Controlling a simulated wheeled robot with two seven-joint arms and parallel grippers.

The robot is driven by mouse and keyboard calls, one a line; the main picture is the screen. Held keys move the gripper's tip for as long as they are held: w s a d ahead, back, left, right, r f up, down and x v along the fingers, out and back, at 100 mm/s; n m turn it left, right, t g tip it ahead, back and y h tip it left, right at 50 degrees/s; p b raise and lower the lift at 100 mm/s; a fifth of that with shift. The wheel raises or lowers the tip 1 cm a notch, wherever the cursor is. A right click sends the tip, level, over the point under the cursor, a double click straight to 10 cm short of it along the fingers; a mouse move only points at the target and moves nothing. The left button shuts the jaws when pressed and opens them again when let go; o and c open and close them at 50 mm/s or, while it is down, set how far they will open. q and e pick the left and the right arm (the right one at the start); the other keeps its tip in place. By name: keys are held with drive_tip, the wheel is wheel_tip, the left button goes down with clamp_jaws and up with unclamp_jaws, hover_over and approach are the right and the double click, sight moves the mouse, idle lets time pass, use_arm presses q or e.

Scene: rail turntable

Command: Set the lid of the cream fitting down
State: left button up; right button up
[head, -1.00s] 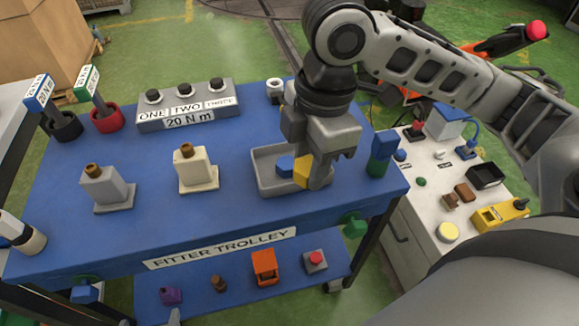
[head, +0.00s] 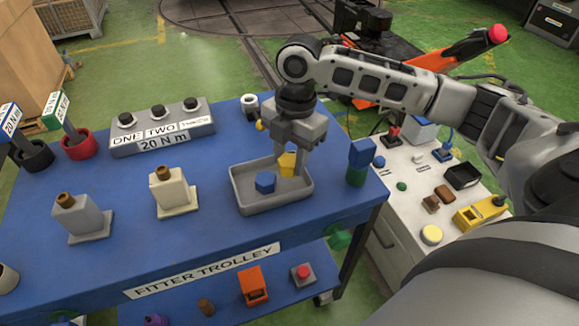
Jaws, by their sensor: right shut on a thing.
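The cream fitting (head: 172,194) stands upright on the blue trolley top, with a brown stub (head: 163,173) showing on top. My left gripper is not in view.
A grey fitting (head: 82,219) stands left of the cream one. A control box (head: 161,131) with black knobs is behind. Stacked blue and green blocks (head: 360,160) stand right of the tray. Blue trolley top between cream fitting and tray is clear.

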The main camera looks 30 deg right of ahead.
sight(290, 179)
drive_tip(key=shift+w+d+f, duration=0.2)
drive_tip(key=shift+w+f, duration=0.1)
drive_tip(key=shift+f, duration=0.15)
wheel_tip(290, 179, down, 3)
drive_tip(key=shift+f, duration=0.1)
drive_tip(key=shift+w, duration=0.1)
drive_tip(key=shift+f, duration=0.1)
drive_tip(key=o, duration=0.8)
